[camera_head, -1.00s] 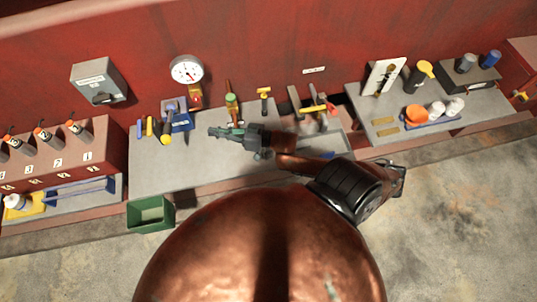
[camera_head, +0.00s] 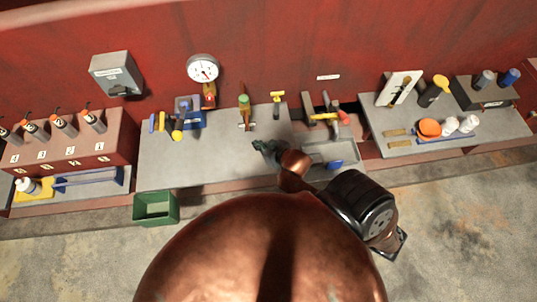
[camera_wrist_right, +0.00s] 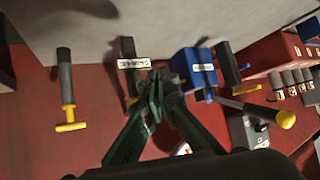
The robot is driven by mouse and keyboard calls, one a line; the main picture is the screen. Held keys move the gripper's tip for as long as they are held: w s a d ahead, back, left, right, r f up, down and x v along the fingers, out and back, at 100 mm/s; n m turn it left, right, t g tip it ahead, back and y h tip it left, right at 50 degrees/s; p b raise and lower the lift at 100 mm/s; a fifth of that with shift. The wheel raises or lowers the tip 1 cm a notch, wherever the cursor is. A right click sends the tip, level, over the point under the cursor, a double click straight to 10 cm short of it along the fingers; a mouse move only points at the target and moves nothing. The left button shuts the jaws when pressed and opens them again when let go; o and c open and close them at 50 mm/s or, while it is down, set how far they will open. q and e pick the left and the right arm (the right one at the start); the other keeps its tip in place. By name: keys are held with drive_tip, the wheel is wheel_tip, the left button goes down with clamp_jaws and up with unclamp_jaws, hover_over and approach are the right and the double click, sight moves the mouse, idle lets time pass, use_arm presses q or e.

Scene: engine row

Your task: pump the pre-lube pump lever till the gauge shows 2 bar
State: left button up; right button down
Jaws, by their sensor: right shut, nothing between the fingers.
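The blue pump (camera_head: 190,112) sits on the left half of the grey bench. Its lever has a yellow knob (camera_head: 177,136) that leans toward the bench's front. In the right wrist view the labelled blue pump (camera_wrist_right: 203,68) and yellow lever knob (camera_wrist_right: 285,119) are right of the fingers. The round white gauge (camera_head: 203,68) is on the red wall; its scale is too small to read. My right gripper (camera_head: 262,147) is shut and empty over the bench, right of the pump and apart from the lever. My left gripper is not in view.
A grey tray (camera_head: 330,153) is on the bench's right. A green bin (camera_head: 156,208) stands in front. The bench's front left is clear.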

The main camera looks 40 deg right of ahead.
drive_tip(key=s+d+f+g, duration=0.1)
drive_tip(key=s+f+g, duration=0.1)
drive_tip(key=s, duration=0.3)
drive_tip(key=shift+f+h, duration=0.4)
drive_tip(key=shift+f, duration=0.2)
drive_tip(key=shift+s+d, duration=0.1)
idle(0.8)
